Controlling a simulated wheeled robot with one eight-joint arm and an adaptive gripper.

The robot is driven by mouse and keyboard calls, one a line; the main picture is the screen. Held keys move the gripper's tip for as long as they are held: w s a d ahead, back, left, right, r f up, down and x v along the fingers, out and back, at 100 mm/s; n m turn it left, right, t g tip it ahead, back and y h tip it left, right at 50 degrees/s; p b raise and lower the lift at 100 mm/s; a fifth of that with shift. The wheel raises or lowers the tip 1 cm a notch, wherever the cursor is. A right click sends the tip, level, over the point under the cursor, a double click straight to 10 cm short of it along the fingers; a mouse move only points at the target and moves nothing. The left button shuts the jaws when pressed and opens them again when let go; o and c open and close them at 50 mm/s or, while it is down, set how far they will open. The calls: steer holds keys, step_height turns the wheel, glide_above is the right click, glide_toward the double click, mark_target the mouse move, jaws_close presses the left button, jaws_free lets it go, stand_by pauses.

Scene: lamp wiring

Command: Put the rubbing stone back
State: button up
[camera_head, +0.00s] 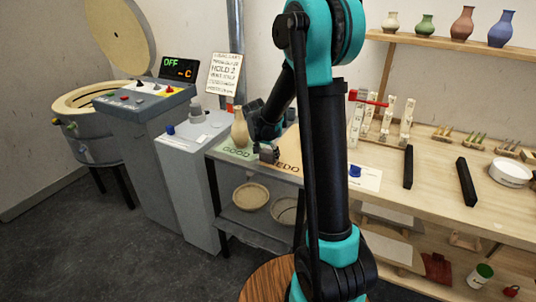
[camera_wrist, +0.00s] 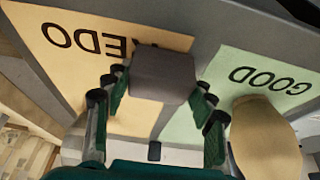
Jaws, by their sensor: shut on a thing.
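The rubbing stone is a dark grey block (camera_wrist: 163,75) in the wrist view. It also shows small at my gripper's tip in the head view (camera_head: 268,153). My gripper (camera_wrist: 160,93) is shut on it, with a finger at each side. The stone is over the side table, where the orange REDO sheet (camera_wrist: 60,50) and the green GOOD sheet (camera_wrist: 220,85) meet. I cannot tell whether it touches the surface. A tan vase (camera_head: 239,128) stands on the GOOD sheet, close beside my gripper; it also shows in the wrist view (camera_wrist: 265,140).
A grey control box (camera_head: 187,150) with knobs stands left of the side table. A wooden bench (camera_head: 430,180) to the right holds white test pieces (camera_head: 406,118), dark bars (camera_head: 466,182) and a white round tub (camera_head: 511,172). Several vases line the shelf (camera_head: 450,48) above.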

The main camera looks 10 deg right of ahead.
steer(key=shift+f, duration=0.1)
steer(key=o, duration=1.3)
steer(key=v, duration=1.2)
steer(key=s+d+f+n+y, duration=0.1)
steer(key=s+f, duration=0.3)
steer(key=s, duration=0.5)
steer(key=s+d+f+n+y, duration=0.1)
steer(key=s+d+f+n, duration=0.2)
steer(key=s, duration=0.5)
steer(key=s+d+f+n, duration=0.2)
steer(key=s+f+n, duration=0.1)
steer(key=s, duration=0.6)
steer(key=shift+s+d+f+y, duration=0.15)
steer(key=shift+d+f+y, duration=0.05)
steer(key=shift+f, duration=0.2)
steer(key=shift+s+d+f+y, duration=0.15)
steer(key=shift+d+f+y, duration=0.05)
steer(key=shift+f, duration=0.2)
